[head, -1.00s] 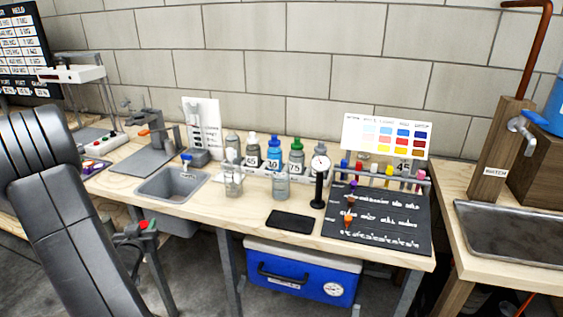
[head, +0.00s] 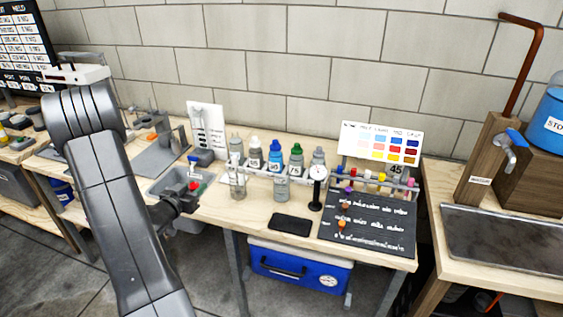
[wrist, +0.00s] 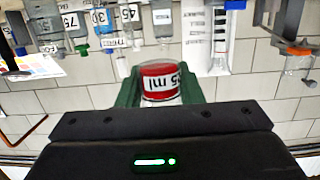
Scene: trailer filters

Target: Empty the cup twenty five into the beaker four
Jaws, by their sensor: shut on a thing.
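The wrist view is upside down. A clear glass vessel (head: 238,186) stands on the bench to the right of my gripper, apart from it. It also shows in the wrist view (wrist: 162,22). A greyish jar (head: 281,188) stands further right. I cannot read which vessel is number four. The cup's contents are hidden.
A row of numbered bottles (head: 275,156) stands behind the vessels. A black gauge stand (head: 316,188), a dark flat pad (head: 290,224) and a black mat (head: 370,222) lie to the right. The bench front near the vessels is clear.

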